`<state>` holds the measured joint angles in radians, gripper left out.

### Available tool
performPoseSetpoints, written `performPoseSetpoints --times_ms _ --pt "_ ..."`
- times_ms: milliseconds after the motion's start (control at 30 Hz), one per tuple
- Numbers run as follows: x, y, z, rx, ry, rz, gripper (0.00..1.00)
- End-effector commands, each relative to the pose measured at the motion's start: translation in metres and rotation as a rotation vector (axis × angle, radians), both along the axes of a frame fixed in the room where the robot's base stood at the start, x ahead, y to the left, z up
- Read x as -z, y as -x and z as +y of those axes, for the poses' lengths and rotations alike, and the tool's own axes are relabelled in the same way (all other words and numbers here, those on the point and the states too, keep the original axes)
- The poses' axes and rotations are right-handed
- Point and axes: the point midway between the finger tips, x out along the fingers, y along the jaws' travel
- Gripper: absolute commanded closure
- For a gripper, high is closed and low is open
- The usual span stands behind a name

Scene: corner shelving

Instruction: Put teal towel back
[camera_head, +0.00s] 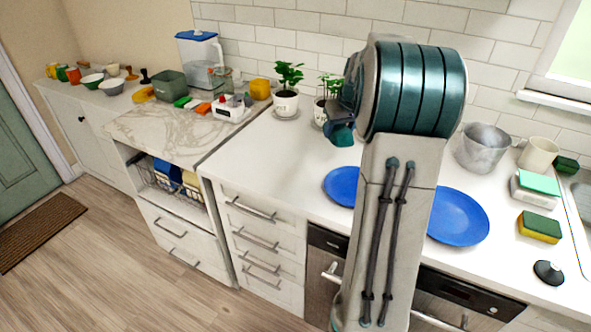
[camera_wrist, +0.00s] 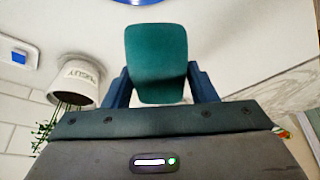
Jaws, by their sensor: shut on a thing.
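The teal towel (camera_wrist: 156,55) shows as a flat, rounded teal piece in the wrist view. My gripper (camera_wrist: 158,84) is shut on it, with one dark blue finger at each side. In the head view, my gripper (camera_head: 342,118) hangs at the end of my arm above the white counter, left of the big teal arm joint. A teal patch, likely the towel (camera_head: 339,134), shows just below it, partly hidden by the arm. A wire basket (camera_head: 160,183) in the open shelf under the marble counter holds blue and yellow folded items.
Potted plants (camera_head: 285,103) stand by the tiled wall near my gripper. Blue plates (camera_head: 458,217) lie on the counter, partly behind my arm. A metal pot (camera_head: 484,148) and sponges (camera_head: 540,227) are at right. The white counter (camera_head: 255,160) left of my gripper is clear.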

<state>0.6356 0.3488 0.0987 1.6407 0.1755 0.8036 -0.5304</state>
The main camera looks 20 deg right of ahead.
Motion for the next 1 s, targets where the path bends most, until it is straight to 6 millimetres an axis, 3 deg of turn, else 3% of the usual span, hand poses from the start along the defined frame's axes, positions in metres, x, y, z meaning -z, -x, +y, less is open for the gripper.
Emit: performPoseSetpoints --times_ms 167,600,767,1000 --pt "0.013 -0.009 0.013 0.001 -0.001 0.003 0.66" --pt "0.066 -0.06 0.085 0.003 0.0 0.002 0.66" --pt "0.074 -0.065 0.093 0.005 0.0 0.001 0.66" --pt "0.107 -0.065 0.093 0.005 -0.001 0.003 0.66"
